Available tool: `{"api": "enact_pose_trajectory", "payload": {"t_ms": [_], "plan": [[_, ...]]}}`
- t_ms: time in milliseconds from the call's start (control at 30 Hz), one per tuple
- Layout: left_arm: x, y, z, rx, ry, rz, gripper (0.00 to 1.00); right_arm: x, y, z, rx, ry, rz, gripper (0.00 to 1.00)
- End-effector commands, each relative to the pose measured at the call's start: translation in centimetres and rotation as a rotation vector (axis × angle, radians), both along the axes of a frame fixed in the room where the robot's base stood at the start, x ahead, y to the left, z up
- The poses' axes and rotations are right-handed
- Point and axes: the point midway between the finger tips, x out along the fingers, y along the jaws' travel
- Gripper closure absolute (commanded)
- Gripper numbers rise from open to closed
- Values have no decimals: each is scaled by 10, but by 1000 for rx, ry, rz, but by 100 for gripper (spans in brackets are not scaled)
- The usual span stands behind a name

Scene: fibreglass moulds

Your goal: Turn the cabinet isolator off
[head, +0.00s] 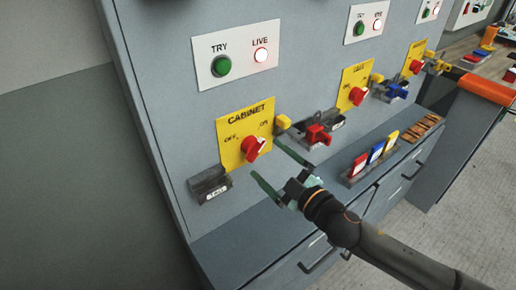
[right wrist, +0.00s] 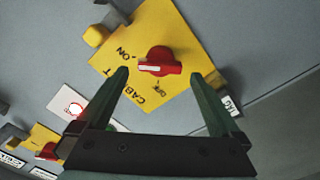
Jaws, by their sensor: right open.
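The cabinet isolator is a yellow plate (head: 232,127) lettered CABINET, OFF and ON, on the grey panel. Its red handle (head: 252,149) also shows in the right wrist view (right wrist: 160,61). There the handle's white stripe lies on the side nearer the ON label than the OFF label. My right gripper (head: 278,170) is open and empty in front of the plate, with its fingers pointing at the handle. In the right wrist view the handle appears between and beyond the fingertips (right wrist: 160,74); I see no contact. My left gripper is not in view.
Above the plate are a green TRY button (head: 221,66) and a lit LIVE lamp (head: 260,55). A grey labelled block (head: 209,185) sits below left. A yellow tab (head: 283,122) sticks out beside ON. To the right are another isolator (head: 356,86) and a red lock-like part (head: 318,135).

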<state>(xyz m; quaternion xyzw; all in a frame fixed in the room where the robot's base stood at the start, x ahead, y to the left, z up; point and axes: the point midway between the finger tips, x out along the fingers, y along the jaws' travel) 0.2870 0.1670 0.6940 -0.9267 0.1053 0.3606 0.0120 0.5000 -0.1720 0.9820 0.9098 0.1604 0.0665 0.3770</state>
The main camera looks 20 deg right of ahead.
Motion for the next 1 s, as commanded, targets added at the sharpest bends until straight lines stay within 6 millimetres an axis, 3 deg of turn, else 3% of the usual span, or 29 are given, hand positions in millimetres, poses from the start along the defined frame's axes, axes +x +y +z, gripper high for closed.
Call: {"api": "enact_pose_trajectory", "payload": {"t_ms": [333, 767, 1000], "plan": [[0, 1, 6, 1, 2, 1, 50, 40, 15, 1, 0, -1, -1, 0], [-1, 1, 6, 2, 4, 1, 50, 47, 17, 0, 0, 1, -1, 0], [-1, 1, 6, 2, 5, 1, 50, 47, 17, 0, 0, 1, -1, 26]]}}
